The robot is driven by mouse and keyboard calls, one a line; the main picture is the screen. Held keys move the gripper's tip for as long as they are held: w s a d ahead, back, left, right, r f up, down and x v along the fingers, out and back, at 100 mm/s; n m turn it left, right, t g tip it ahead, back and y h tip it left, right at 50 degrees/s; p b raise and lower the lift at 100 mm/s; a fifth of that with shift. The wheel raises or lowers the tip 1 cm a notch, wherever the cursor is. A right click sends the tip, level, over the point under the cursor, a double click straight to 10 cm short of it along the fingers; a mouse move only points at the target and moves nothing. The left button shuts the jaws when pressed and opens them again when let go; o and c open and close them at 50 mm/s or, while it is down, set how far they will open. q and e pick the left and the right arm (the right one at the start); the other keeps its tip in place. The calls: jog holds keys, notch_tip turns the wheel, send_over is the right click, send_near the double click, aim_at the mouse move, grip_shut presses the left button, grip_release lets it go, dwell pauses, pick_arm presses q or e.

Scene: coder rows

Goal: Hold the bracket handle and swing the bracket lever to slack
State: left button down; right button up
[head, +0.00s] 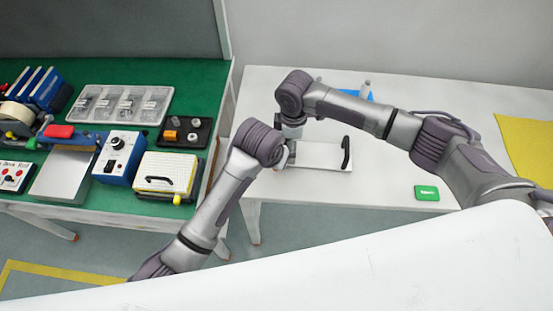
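A pale flat plate (318,156) with an upright black handle (346,154) at its right end lies on the white table; it may be the bracket. I cannot make out a lever; the plate's left end is behind my grippers. My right gripper (292,130) points down from its wrist over the plate's left end. My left gripper (290,152) reaches in from the left, close to the same end and just below the right one. Their fingertips are too small and covered to show whether they are open or touching anything. Both are apart from the black handle.
A green box (427,193) lies right on the white table (385,185), and a blue item (358,95) lies behind my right arm.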

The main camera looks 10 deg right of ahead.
pick_arm(q)
jog(key=shift+s+d, duration=0.2)
jog(key=shift+d, duration=0.15)
jog(key=c, duration=1.2)
grip_release()
jog(key=shift+o, duration=0.4)
jog(key=shift+w+a, duration=0.1)
jog(key=shift+a, duration=0.1)
jog(key=v, duration=1.2)
jog(key=shift+w, duration=0.15)
jog(key=shift+c, duration=0.2)
